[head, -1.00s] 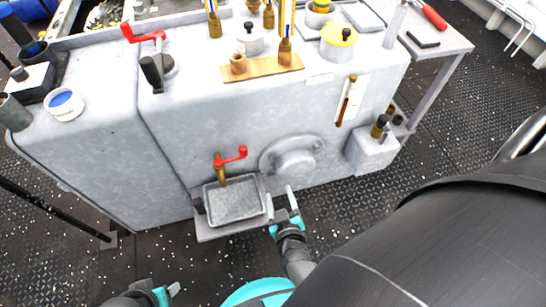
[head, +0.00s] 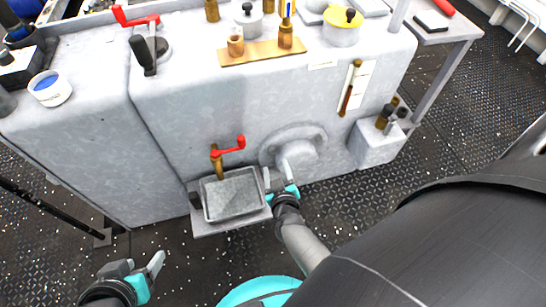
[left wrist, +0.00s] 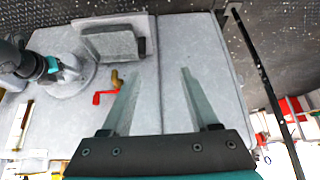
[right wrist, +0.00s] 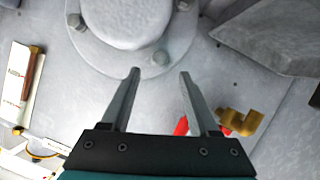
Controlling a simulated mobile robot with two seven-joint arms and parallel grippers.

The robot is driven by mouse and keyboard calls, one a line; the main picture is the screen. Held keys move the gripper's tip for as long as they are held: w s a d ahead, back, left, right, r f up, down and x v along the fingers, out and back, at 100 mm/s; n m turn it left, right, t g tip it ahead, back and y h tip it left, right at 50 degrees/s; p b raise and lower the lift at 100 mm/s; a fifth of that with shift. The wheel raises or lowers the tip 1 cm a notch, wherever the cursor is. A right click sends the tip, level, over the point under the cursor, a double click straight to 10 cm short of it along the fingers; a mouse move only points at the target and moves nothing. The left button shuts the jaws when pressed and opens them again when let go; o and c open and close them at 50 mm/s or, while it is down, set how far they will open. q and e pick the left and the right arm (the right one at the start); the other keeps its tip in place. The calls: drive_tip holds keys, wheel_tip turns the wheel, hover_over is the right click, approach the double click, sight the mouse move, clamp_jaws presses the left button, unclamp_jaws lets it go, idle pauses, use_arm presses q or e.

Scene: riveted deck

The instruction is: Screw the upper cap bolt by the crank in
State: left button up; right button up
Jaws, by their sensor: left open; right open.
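The round grey cap (head: 297,152) with its flange is on the front of the grey casing. In the right wrist view, upside down against the head view, the cap (right wrist: 125,18) shows hex bolts on its rim. The bolt nearest the crank's upper side (right wrist: 160,57) lies just beyond my right gripper's fingertips (right wrist: 159,73), roughly between them. How far it stands out is unclear. The red-handled brass crank (head: 228,150) is left of the cap in the head view. My right gripper (head: 277,177) is open and empty before the cap. My left gripper (head: 143,261) is open, low left.
A grey tray (head: 232,212) sits on a ledge under the crank, close to my right gripper. A grey box (head: 374,146) stands right of the cap. A gauge (head: 350,88) is above right. The floor at front left is free.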

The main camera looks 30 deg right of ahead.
sight(272, 153)
drive_tip(key=shift+b+x, duration=1.25)
drive_tip(key=shift+x, duration=0.7)
drive_tip(key=shift+b+x, duration=0.55)
drive_tip(key=shift+x, duration=0.25)
use_arm(q)
drive_tip(key=w+d+r+t+h, duration=0.2)
drive_tip(key=w+d+t+h, duration=0.1)
drive_tip(key=d+t, duration=0.5)
drive_tip(key=shift+w+d+h+b, duration=0.2)
drive_tip(key=shift+h+b, duration=0.25)
drive_tip(key=shift+h, duration=0.35)
use_arm(e)
drive_tip(key=shift+w+d+f, duration=0.2)
drive_tip(key=shift+w, duration=0.4)
use_arm(q)
drive_tip(key=shift+r, duration=0.1)
use_arm(e)
drive_tip(key=shift+c, duration=0.3)
clamp_jaws()
